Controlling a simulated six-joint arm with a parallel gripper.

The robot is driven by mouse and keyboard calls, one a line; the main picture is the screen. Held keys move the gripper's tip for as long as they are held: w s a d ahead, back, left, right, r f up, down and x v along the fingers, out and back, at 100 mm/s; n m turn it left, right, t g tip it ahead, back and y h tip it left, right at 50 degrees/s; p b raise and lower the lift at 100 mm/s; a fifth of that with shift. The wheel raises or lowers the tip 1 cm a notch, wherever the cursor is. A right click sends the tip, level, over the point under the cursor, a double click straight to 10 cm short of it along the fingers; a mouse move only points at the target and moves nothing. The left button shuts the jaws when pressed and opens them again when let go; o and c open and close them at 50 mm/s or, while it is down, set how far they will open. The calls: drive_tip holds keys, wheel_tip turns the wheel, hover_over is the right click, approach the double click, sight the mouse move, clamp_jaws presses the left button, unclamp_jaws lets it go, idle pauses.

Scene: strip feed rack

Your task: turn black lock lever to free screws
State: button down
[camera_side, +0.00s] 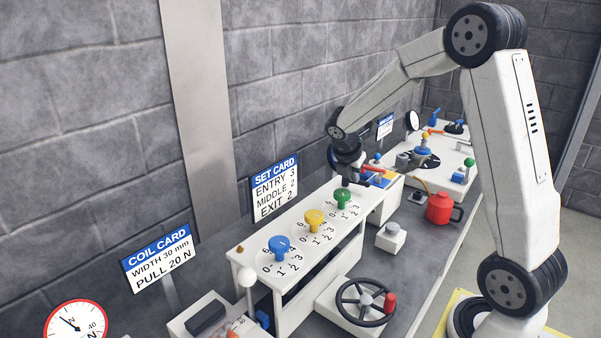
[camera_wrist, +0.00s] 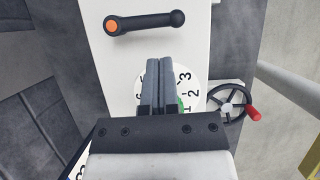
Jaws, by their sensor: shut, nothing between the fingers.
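The black lock lever (camera_wrist: 146,22) lies across the white rack top (camera_wrist: 110,65) in the wrist view, with an orange cap at its left end and a round knob at its right. It is not clearly seen in the side view, where my gripper is in front of that end. My gripper (camera_wrist: 158,58) is shut and empty, its tips just short of the lever in the picture; contact cannot be told. In the side view my gripper (camera_side: 346,181) points down just beyond the green screw (camera_side: 342,196). The yellow screw (camera_side: 314,218) and blue screw (camera_side: 279,246) stand on numbered dials.
A set card (camera_side: 274,186) stands at the wall behind the rack. A handwheel (camera_side: 366,300) with a red knob is in front of the rack. A red pot-like object (camera_side: 440,208) and a grey-white block (camera_side: 391,237) stand on the bench.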

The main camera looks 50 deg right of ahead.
drive_tip(key=shift+x, duration=1.9)
